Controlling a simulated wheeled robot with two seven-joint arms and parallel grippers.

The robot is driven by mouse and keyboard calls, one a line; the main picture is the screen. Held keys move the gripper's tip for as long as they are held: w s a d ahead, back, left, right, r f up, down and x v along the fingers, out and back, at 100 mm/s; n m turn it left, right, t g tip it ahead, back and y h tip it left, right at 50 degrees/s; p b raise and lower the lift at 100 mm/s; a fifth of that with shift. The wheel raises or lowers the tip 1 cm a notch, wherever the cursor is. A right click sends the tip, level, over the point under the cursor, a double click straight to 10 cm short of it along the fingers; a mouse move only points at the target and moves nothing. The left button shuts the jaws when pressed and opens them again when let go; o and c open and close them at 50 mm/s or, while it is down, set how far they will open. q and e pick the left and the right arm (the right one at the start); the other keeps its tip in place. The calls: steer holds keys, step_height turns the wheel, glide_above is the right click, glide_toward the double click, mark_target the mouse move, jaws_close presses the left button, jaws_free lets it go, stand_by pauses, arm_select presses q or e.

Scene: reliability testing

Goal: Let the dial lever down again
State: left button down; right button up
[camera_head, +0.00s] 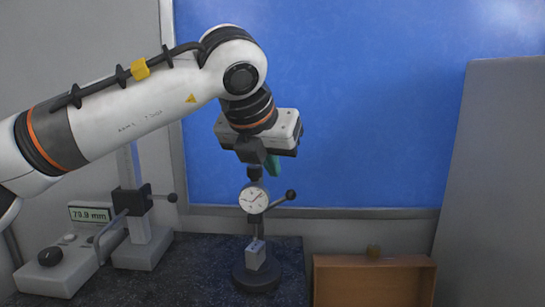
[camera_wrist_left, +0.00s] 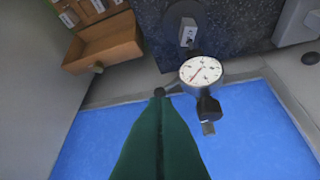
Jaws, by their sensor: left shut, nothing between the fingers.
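The dial gauge (camera_head: 254,198) has a round white face and sits on a stand with a round dark base (camera_head: 257,281). Its lever, ending in a black ball (camera_head: 290,194), slants up to the right. A small grey block (camera_head: 255,256) is under the gauge's stem; whether they touch is unclear. My left gripper (camera_head: 272,173) has green fingers, shut and empty, above the dial. In the left wrist view the shut fingertips (camera_wrist_left: 159,102) overlap the black lever ball (camera_wrist_left: 159,92), beside the dial face (camera_wrist_left: 201,70); contact cannot be told. My right gripper is not in view.
A height gauge (camera_head: 140,252) and a console with a 79.9 mm display (camera_head: 90,214) stand at the left. An open wooden box (camera_head: 374,261) with a knob is at the lower right. A blue panel (camera_head: 370,100) is behind, a grey panel (camera_head: 500,190) right.

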mark_target(289, 196)
arm_select(q)
steer(key=p+x, duration=0.1)
steer(key=x, duration=0.2)
steer(key=p+x, duration=0.1)
steer(key=x, duration=0.2)
steer(key=w+p+x, duration=0.1)
steer(key=p+x, duration=0.1)
steer(key=x, duration=0.1)
steer(key=shift+d+r, duration=0.15)
steer(key=shift+r, duration=0.15)
steer(key=shift+w+d+f, duration=0.15)
steer(key=shift+w+f, duration=0.3)
steer(key=shift+w, duration=0.05)
